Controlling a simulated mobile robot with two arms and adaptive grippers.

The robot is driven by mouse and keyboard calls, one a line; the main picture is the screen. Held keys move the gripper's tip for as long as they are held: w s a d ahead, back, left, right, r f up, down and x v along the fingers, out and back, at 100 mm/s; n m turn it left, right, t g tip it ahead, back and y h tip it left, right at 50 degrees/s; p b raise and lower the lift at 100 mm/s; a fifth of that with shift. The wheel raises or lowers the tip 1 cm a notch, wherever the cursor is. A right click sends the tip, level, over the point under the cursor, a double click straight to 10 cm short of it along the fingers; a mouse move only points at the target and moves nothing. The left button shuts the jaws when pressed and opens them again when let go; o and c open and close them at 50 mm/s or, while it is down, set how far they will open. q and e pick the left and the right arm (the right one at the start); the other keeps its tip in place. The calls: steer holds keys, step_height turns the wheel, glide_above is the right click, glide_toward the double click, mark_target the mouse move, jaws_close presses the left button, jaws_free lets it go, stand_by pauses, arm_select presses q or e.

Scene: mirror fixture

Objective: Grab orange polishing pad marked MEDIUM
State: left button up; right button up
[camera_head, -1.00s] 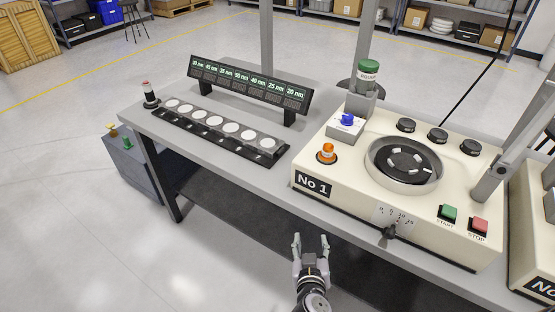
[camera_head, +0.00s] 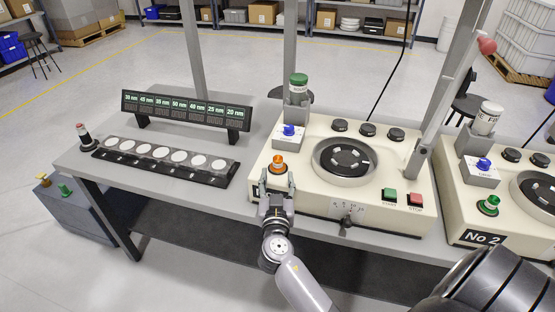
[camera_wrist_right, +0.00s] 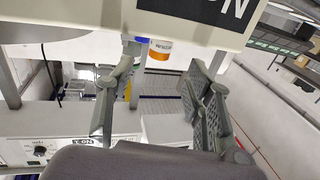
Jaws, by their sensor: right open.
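The orange polishing pad (camera_head: 277,161) stands upright in a holder at the front left corner of the cream No 1 machine (camera_head: 315,190). It also shows in the right wrist view (camera_wrist_right: 160,50), with a white label too small to read surely. My right gripper (camera_head: 277,182) is open, just in front of the pad and over the machine's front left edge. In the right wrist view its two fingers (camera_wrist_right: 163,62) are spread, and the pad appears between their tips, apart from both. I see no left gripper.
A tray of white discs (camera_head: 235,175) lies to the left. Machine No 2 (camera_head: 455,215) stands at the right.

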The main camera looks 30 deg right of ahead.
mark_target(278, 161)
steer(key=shift+w+d, duration=0.2)
steer(key=shift+w, duration=0.05)
steer(key=shift+w+d+r, duration=0.15)
steer(key=shift+w, duration=0.05)
steer(key=w+p, duration=0.1)
steer(key=w+d+r+p, duration=0.1)
steer(key=shift+d+p, duration=0.15)
steer(key=shift+p, duration=0.15)
steer(key=shift+w+d+f, duration=0.25)
steer(key=shift+w+d, duration=0.35)
steer(key=shift+w, duration=0.2)
steer(key=shift+w+d+f, duration=0.1)
steer(key=shift+w, duration=0.1)
steer(key=shift+c, duration=0.4)
jaws_close()
